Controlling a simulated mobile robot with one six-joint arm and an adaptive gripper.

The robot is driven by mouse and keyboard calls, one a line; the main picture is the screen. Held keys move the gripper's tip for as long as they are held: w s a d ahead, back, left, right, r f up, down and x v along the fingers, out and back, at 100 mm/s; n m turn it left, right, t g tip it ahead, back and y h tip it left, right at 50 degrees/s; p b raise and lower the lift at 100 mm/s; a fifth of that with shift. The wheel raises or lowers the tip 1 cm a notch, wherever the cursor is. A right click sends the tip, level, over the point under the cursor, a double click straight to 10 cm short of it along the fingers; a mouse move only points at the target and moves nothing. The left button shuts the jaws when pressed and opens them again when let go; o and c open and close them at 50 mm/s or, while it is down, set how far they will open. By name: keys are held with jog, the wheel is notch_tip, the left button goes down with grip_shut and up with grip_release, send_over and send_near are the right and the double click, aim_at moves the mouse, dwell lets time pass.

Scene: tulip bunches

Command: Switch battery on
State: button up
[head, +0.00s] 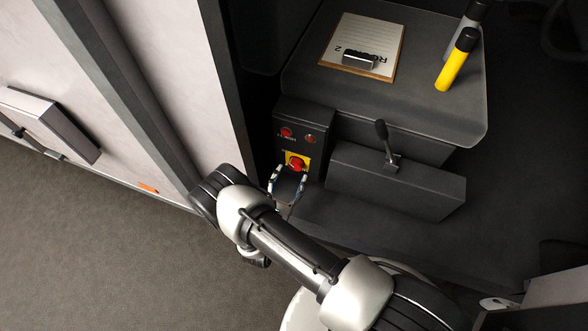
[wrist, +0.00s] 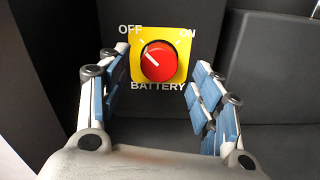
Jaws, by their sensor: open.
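The battery switch is a red round knob (wrist: 159,60) on a yellow plate (wrist: 138,38), marked OFF at upper left and ON at upper right. A white line on the knob points up and left, towards OFF. In the head view the red knob (head: 296,163) sits low on the dark panel (head: 312,115). My gripper (wrist: 158,82) is open and empty, with its blue-padded fingers to the left and right of the knob. In the head view my gripper (head: 288,171) is close in front of the switch. I cannot tell whether a finger touches it.
Above the switch are a red button (head: 286,132) and a small reddish light or button (head: 311,139). A black lever (head: 382,140) stands on a dark box to the right. A clipboard (head: 335,67) and yellow cylinder (head: 456,62) are on the console. A pale wall stands left.

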aim_at(295, 167)
jog(key=shift+b+x, duration=0.3)
jog(key=shift+x, duration=1.85)
jog(key=c, duration=1.1)
jog(key=shift+o, duration=0.2)
